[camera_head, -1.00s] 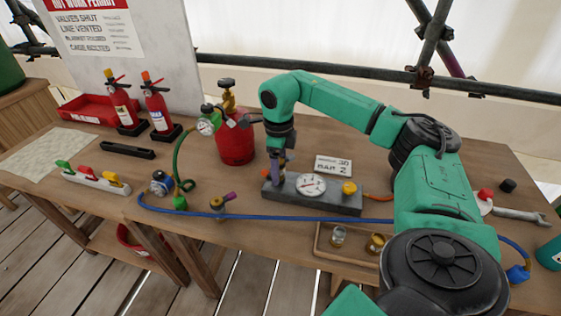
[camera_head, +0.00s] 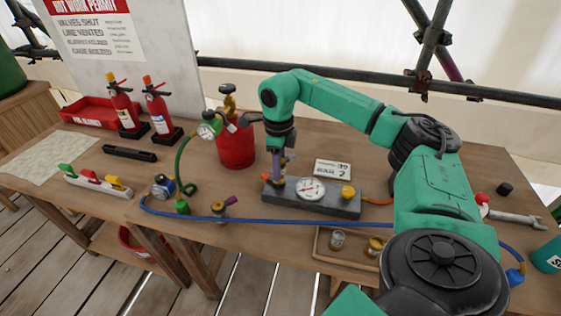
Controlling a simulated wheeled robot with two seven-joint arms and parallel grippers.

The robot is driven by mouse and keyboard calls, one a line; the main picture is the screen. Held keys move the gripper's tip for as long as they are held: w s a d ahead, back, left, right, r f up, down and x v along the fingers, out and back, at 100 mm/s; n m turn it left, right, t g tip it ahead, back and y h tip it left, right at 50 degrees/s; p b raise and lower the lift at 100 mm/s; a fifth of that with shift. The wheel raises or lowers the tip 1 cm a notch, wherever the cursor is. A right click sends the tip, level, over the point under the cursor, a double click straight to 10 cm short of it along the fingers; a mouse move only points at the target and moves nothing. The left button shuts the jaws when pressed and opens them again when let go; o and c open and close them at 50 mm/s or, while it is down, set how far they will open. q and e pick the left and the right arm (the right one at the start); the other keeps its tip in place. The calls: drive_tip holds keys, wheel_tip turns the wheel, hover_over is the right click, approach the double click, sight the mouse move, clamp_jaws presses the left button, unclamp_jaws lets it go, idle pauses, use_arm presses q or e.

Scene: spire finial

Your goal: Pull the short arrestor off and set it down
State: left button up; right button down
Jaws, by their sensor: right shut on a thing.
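My right gripper (camera_head: 281,162) points down over the left end of a grey block (camera_head: 335,207) and is shut on a small upright piece there. The piece is mostly hidden by the fingers; it looks purplish and I take it to be the short arrestor. I cannot tell whether it still touches the block. The block carries a round white gauge (camera_head: 311,189) and a yellow-capped fitting (camera_head: 348,192) with an orange hose at its right end. An orange bit shows beside the gripper at the block's left end. My left gripper is not in view.
A red cylinder (camera_head: 236,148) with a valve and gauge stands left of my gripper. A blue hose (camera_head: 270,218) runs across the front. A wooden tray (camera_head: 322,250) with brass parts, a white sign (camera_head: 333,169) and a brass fitting with purple top (camera_head: 226,206) are near.

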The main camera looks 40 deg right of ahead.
drive_tip(key=shift+r+p, duration=1.7)
drive_tip(key=shift+r, duration=0.35)
